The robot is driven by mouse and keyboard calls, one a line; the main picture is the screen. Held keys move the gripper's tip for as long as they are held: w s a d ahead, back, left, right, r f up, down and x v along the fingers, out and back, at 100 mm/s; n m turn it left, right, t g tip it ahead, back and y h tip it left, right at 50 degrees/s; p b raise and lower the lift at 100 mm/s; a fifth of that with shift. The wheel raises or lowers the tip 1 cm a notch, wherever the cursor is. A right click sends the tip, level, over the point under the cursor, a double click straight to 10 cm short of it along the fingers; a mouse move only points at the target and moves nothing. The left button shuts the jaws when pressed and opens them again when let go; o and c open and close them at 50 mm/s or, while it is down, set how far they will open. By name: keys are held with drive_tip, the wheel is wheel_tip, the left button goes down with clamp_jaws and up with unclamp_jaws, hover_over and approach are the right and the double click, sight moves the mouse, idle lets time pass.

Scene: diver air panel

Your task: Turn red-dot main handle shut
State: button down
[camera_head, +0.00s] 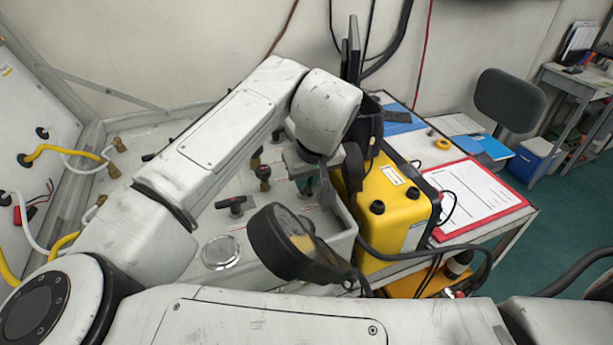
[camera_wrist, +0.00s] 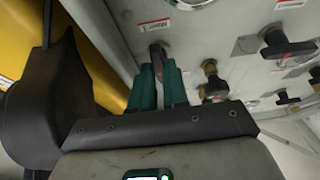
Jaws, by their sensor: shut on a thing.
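In the wrist view the two green fingers of my gripper (camera_wrist: 158,72) are closed around a dark handle (camera_wrist: 157,52) on the pale panel (camera_wrist: 222,40). Only the handle's upper end shows above the fingers. A white label with red print (camera_wrist: 155,23) sits just beyond it. I cannot make out a red dot on the handle. In the head view my gripper (camera_head: 304,187) is low at the panel's right side, and my wrist largely hides what it holds.
Black T-handles (camera_wrist: 286,46) and brass fittings (camera_wrist: 211,78) stand to the right in the wrist view. In the head view a yellow case (camera_head: 395,225) stands close right of my gripper. A dark round gauge (camera_head: 285,243) rises in front. A red clipboard (camera_head: 475,196) lies farther right.

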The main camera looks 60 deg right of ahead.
drive_tip(key=shift+m, duration=0.3)
drive_tip(key=m, duration=0.2)
drive_tip(key=m+g+h, duration=0.1)
drive_tip(key=shift+w+a+m+p, duration=0.2)
drive_tip(key=shift+m+p, duration=0.15)
drive_tip(key=shift+m, duration=0.05)
drive_tip(key=m, duration=0.1)
drive_tip(key=m+g, duration=0.1)
drive_tip(key=m, duration=0.1)
drive_tip(key=m+g+h, duration=0.1)
drive_tip(key=shift+w, duration=0.25)
drive_tip(key=m, duration=0.2)
drive_tip(key=m+g, duration=0.1)
drive_tip(key=m, duration=0.1)
drive_tip(key=m+g+b, duration=0.1)
drive_tip(key=shift+w+m, duration=0.3)
drive_tip(key=shift+m, duration=0.1)
drive_tip(key=shift+w+m+g+y, duration=0.2)
drive_tip(key=shift+m+g, duration=0.15)
drive_tip(key=shift+m, duration=0.55)
drive_tip(key=shift+w+m+g+y, duration=0.1)
drive_tip(key=shift+m+g+y, duration=0.2)
drive_tip(key=shift+m, duration=0.6)
drive_tip(key=c, duration=1.1)
unclamp_jaws()
